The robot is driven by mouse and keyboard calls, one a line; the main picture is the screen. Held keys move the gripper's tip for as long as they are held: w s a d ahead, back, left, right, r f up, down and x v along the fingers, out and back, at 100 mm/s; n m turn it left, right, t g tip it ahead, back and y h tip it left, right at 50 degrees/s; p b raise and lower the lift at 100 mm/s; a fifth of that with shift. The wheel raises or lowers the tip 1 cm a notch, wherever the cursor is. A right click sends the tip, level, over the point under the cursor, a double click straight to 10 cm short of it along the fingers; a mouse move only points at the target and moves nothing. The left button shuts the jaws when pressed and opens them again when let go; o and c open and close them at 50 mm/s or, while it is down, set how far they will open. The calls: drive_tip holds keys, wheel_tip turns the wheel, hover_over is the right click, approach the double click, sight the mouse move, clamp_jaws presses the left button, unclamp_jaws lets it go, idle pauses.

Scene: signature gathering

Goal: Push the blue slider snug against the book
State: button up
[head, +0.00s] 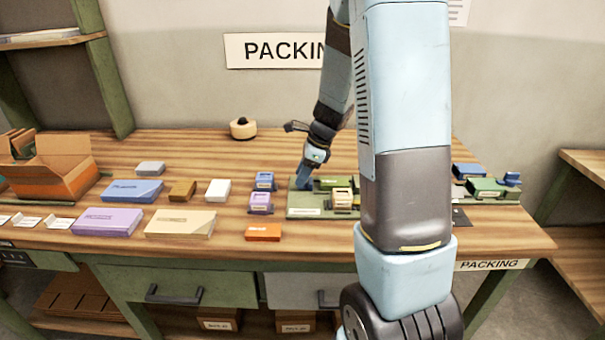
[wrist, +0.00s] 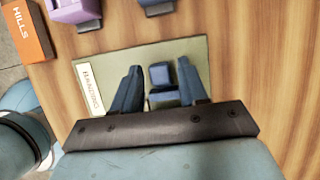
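A green board (head: 315,212) with a white label lies on the bench right of centre. A green book-like block (head: 334,183) and a cream block (head: 343,199) sit on it. My gripper (head: 303,180) is low over the board's left part, left of the green block. In the wrist view, my gripper (wrist: 160,88) has its two fingers apart over the board (wrist: 115,72). A blue block (wrist: 160,76), apparently the slider, shows between them, with a gap at the left finger. Contact at the right finger is unclear. The book is hidden in the wrist view.
Small blue (head: 264,181) and purple (head: 260,202) holders stand left of the board. An orange box (head: 263,232) lies at the front. Several boxes and books lie further left. Another green block (head: 487,187) with blue parts is at the right.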

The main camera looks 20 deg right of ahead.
clamp_jaws()
idle(0.4)
drive_tip(key=shift+s+d, duration=0.25)
drive_tip(key=shift+d, duration=0.4)
drive_tip(key=shift+s+d, duration=0.2)
drive_tip(key=shift+d, duration=0.4)
drive_tip(key=shift+s+d, duration=0.25)
drive_tip(key=shift+d, duration=0.4)
drive_tip(key=shift+c, duration=0.4)
unclamp_jaws()
drive_tip(key=shift+d, duration=0.1)
drive_tip(key=shift+o, duration=1.2)
drive_tip(key=shift+r, duration=0.1)
drive_tip(key=v, duration=1.3)
drive_tip(key=shift+r, duration=0.2)
